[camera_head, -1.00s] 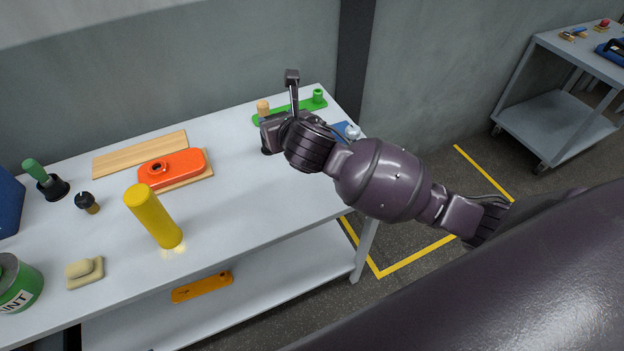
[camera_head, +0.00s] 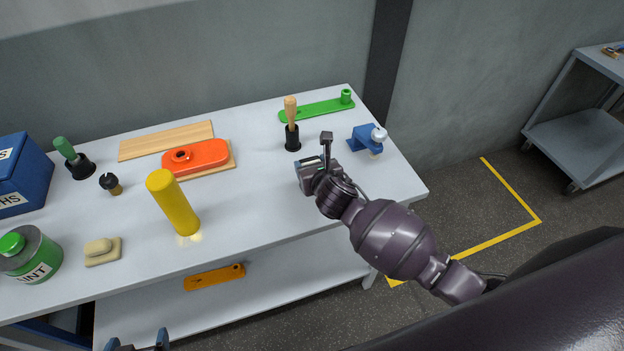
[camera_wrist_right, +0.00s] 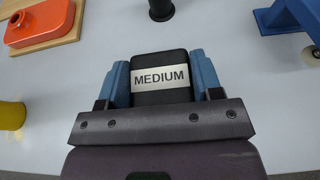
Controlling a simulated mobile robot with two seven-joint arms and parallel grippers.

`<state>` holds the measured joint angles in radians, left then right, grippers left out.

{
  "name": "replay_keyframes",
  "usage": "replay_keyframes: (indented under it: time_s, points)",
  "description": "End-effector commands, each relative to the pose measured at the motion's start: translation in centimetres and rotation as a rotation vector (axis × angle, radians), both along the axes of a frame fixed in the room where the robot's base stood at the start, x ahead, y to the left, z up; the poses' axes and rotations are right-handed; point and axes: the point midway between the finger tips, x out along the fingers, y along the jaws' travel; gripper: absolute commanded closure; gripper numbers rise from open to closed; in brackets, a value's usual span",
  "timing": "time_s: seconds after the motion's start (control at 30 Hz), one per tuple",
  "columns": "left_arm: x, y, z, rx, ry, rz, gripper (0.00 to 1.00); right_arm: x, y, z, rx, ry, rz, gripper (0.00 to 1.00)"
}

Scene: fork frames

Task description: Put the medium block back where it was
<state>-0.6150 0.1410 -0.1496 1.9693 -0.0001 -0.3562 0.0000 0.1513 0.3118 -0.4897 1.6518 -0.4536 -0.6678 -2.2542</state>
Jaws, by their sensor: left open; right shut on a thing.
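The medium block (camera_wrist_right: 160,78) is black with a white label reading MEDIUM and shows in the right wrist view. My right gripper (camera_wrist_right: 162,85) is shut on it, with a blue finger on each side. In the head view my right gripper (camera_head: 307,168) is over the right part of the white table (camera_head: 250,210), in front of the black holder. The block is hard to make out there. My left gripper (camera_head: 138,342) shows only its fingertips at the bottom edge, open, in front of the table. The block's former place cannot be told.
A black holder with a wooden-handled tool (camera_head: 292,135) stands behind my right gripper. A blue clamp-like object (camera_head: 364,138) is to its right, a green bar (camera_head: 312,110) behind. A yellow cylinder (camera_head: 172,203) and an orange part (camera_head: 205,153) are left. Table front-centre is clear.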

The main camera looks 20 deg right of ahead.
Motion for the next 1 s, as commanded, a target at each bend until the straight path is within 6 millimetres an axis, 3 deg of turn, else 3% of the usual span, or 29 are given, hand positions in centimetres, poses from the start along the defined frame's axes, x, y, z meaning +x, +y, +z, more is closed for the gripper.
replay_keyframes:
  time_s: [0.5, 0.93, 0.97, 1.0]
  points:
    - [0.3, -0.1, -0.7, 0.0, -0.005, -0.002, 0.09, 0.0, 0.0, -5.0, 0.0, 0.0, -0.001, 0.66]
    - [0.4, -0.1, -0.7, 0.0, -0.008, -0.002, 0.09, 0.0, 0.0, -5.4, -0.001, -0.001, 0.0, 0.66]
    - [0.4, -0.1, -0.7, 0.0, -0.009, -0.002, 0.09, 0.0, 0.0, -5.4, 0.0, 0.0, 0.0, 0.38]
    - [0.4, -0.1, -0.7, 0.0, -0.008, -0.002, 0.09, 0.0, 0.0, -5.4, 0.0, 0.0, 0.0, 0.31]
